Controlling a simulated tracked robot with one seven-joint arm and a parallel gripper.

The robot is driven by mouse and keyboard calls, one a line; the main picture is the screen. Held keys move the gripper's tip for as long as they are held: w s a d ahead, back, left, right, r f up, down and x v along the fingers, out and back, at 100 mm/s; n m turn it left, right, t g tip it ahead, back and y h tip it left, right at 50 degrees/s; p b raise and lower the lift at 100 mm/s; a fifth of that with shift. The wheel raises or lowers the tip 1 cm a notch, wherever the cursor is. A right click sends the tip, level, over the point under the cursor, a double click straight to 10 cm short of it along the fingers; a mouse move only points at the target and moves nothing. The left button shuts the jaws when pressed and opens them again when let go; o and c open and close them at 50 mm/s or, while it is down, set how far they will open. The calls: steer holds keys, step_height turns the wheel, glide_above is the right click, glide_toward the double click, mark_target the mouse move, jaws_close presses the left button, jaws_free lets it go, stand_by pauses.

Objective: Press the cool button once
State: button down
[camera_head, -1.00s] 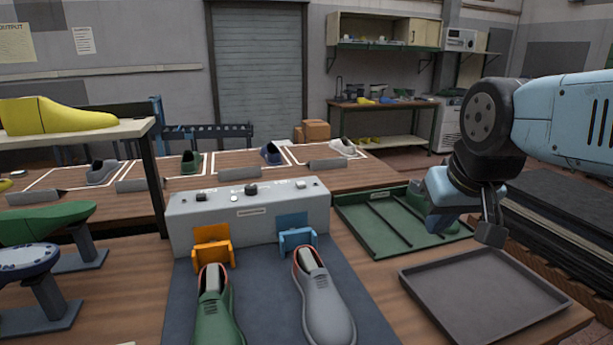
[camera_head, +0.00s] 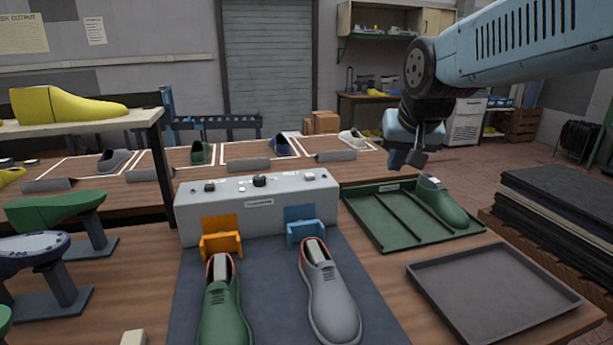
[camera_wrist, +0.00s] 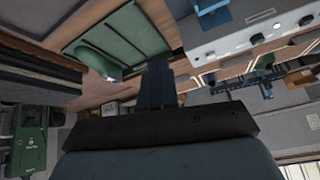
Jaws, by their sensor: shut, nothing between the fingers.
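A light grey control box (camera_head: 250,215) stands on the bench behind two shoes, with small controls on its top: a black one (camera_head: 210,187) at the left, a black knob (camera_head: 259,181) in the middle and a pale button (camera_head: 310,177) at the right. Their labels are too small to read, so I cannot tell which is the cool button. The box also shows upside down at the top right of the wrist view (camera_wrist: 240,38). My gripper (camera_head: 407,165) is shut and empty, in the air to the right of the box, apart from it, above the green tray's far side.
An orange holder (camera_head: 221,240) and a blue holder (camera_head: 305,233) stand at the box's front, with a green shoe (camera_head: 222,310) and a grey shoe (camera_head: 330,295) before them. A green tray (camera_head: 365,218) holds a green shoe form. An empty dark tray (camera_head: 490,295) lies at front right.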

steer(key=w+a+m+t, duration=0.1)
steer(key=w+a, duration=0.2)
steer(key=w, duration=0.5)
steer(key=w+a+m, duration=0.1)
steer(key=w+a, duration=0.2)
steer(key=w, duration=0.6)
steer(key=m+t+y, duration=0.1)
steer(key=m+y, duration=0.1)
glide_above(311, 175)
step_height(311, 175, down, 5)
steer(key=shift+f, duration=0.1)
steer(key=shift+f, duration=4.35)
steer(key=shift+f, duration=0.1)
steer(key=shift+s+f, duration=0.1)
steer(key=shift+f, duration=0.15)
steer(key=shift+f, duration=0.5)
steer(key=shift+r, duration=0.95)
